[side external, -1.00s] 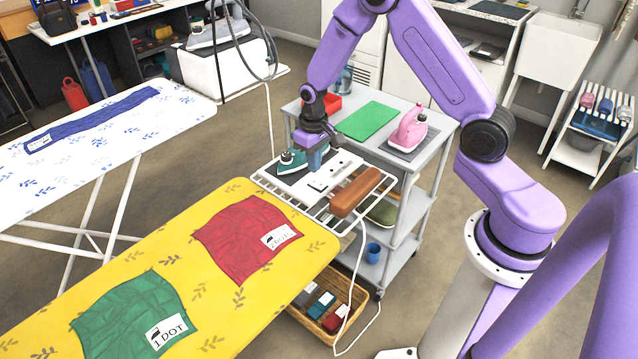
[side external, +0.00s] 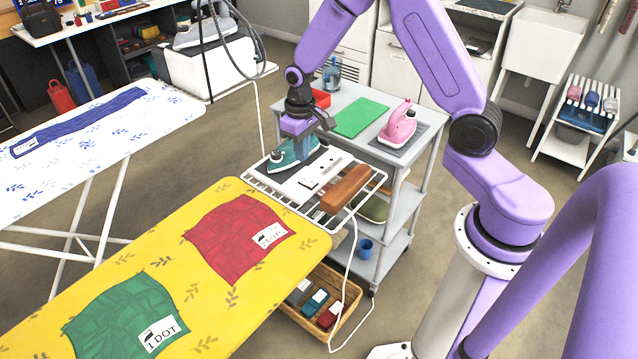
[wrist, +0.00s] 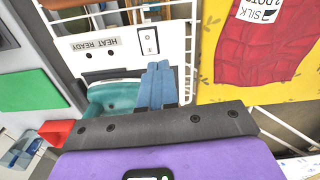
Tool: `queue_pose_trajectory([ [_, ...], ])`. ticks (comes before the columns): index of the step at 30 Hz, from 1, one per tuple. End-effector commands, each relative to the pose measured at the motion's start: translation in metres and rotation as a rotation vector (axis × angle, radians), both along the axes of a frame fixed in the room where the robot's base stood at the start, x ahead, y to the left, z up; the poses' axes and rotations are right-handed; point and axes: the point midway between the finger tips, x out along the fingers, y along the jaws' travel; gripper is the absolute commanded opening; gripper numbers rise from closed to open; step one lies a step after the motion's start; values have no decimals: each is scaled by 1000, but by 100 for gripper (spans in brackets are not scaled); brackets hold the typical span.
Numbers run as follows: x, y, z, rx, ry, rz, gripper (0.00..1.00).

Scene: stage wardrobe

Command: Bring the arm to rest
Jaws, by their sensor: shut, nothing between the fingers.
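My gripper (side external: 303,133) is low over the wire rack (side external: 374,186) at the end of the yellow ironing board. In the wrist view its blue fingers (wrist: 157,82) are together with nothing between them. The teal iron (side external: 284,159) stands on the rack, just under and beside the gripper in the side view. In the wrist view the iron (wrist: 112,98) is left of the fingers, partly hidden by the gripper body. I cannot tell whether they touch. The fingertips are hard to make out in the side view.
A grey cart (side external: 405,165) behind the rack carries a green mat (side external: 360,117) and a pink iron (side external: 399,124). A brown block (side external: 345,188) lies on the rack. Red (side external: 240,236) and green (side external: 125,315) cloths lie on the yellow board (side external: 190,290). A cord hangs by the cart.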

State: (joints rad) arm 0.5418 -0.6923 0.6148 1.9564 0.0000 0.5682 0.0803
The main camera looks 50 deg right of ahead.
Motion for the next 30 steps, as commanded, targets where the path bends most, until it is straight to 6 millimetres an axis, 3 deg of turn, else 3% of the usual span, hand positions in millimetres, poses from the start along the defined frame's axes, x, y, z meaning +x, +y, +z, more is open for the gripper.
queue_pose_trajectory([
  [6,-50,51,47,3,-11,216,0],
  [15,-144,90,98,7,-18,518,0],
  [24,-243,89,129,14,-24,819,0],
  [30,-288,76,137,17,-25,969,0],
])
